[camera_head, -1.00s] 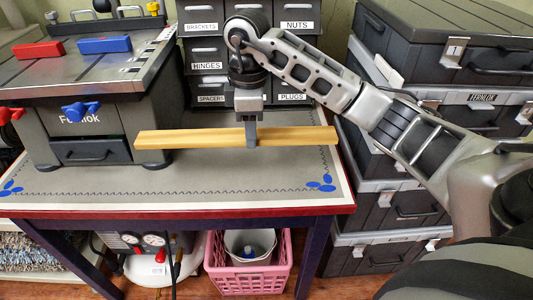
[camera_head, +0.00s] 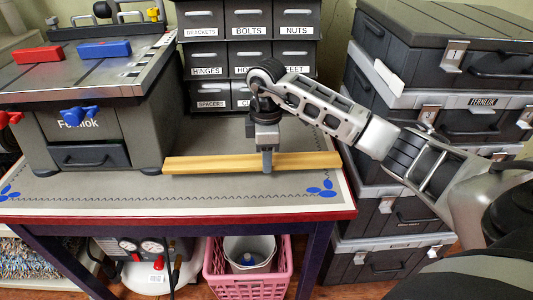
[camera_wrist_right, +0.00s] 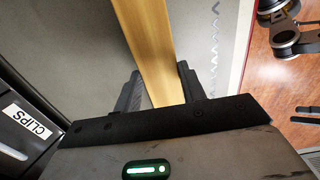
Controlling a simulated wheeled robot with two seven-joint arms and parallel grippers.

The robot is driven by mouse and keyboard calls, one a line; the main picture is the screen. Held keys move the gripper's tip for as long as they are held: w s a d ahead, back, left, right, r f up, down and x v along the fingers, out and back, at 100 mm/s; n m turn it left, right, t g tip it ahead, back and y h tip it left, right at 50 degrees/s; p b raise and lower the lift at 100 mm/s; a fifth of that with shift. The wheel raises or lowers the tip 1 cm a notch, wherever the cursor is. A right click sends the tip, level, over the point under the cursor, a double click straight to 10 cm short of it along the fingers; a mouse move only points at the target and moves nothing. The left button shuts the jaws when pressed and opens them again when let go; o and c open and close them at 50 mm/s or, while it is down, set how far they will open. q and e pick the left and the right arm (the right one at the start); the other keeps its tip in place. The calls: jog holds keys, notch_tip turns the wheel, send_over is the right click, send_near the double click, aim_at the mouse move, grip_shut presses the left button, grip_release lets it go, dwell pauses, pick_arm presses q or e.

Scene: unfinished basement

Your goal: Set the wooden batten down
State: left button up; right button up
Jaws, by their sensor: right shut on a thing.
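The wooden batten (camera_head: 215,165) is a long, yellowish strip lying crosswise low over the grey mat on the table (camera_head: 110,200). I cannot tell for sure whether it touches the mat. My right gripper (camera_head: 267,164) is shut on the batten a little right of its middle, pointing down. In the right wrist view the batten (camera_wrist_right: 149,40) runs between the two dark fingers of the gripper (camera_wrist_right: 158,90). My left gripper is not in any view.
A grey tool bench marked Fernlok (camera_head: 110,130) stands at the table's left, close to the batten's left end. Labelled drawers (camera_head: 210,65) stand behind. Stacked dark cases (camera_head: 440,50) stand at the right. A pink basket (camera_head: 250,285) is under the table. The mat's front strip is clear.

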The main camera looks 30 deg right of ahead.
jog(key=shift+f, duration=0.4)
jog(key=o, duration=1.1)
jog(key=shift+o, duration=0.2)
